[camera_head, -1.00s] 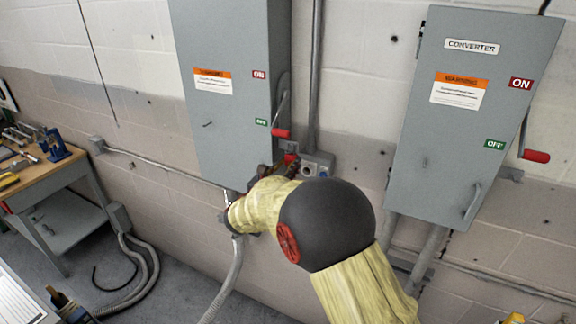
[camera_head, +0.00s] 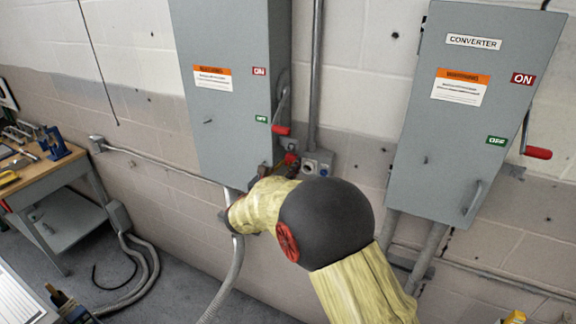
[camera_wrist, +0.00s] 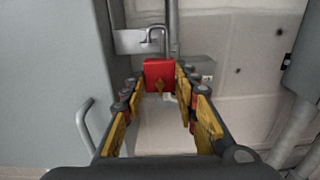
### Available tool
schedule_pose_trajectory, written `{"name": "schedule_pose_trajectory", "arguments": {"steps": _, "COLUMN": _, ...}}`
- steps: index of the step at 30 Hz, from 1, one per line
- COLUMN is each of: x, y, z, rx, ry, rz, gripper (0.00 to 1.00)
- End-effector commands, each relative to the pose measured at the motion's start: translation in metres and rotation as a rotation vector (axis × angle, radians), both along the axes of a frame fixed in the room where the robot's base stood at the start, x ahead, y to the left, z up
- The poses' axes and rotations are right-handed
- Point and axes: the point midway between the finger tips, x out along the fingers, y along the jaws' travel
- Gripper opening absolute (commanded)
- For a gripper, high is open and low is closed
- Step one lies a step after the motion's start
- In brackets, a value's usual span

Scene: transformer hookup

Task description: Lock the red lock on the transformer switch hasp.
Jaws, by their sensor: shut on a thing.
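The red lock (camera_wrist: 159,73) is between the fingertips of my gripper (camera_wrist: 160,84), which is shut on it. The lock is upright, with its metal shackle (camera_wrist: 156,29) pointing up. The shackle overlaps the grey hasp plate (camera_wrist: 132,42) in the wrist view; I cannot tell whether it passes through a hole or is closed. In the head view the lock (camera_head: 291,159) shows small and partly hidden beside the lower right edge of the left grey switch box (camera_head: 225,110). My gripper (camera_head: 283,168) is mostly hidden behind my arm there.
The switch lever with a red grip (camera_head: 281,130) hangs just above the lock. A small grey control box (camera_head: 318,163) and a vertical conduit (camera_head: 316,80) are close on the right. The converter box (camera_head: 455,130) stands further right. A workbench (camera_head: 35,170) is at far left.

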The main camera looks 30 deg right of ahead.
Motion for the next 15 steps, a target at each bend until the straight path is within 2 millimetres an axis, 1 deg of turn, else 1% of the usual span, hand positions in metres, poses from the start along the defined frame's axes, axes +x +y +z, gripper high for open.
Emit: {"name": "schedule_pose_trajectory", "arguments": {"steps": 15, "x": 0.0001, "y": 0.0001, "z": -0.0072, "rx": -0.001, "ry": -0.001, "rz": 0.0, "gripper": 0.0}}
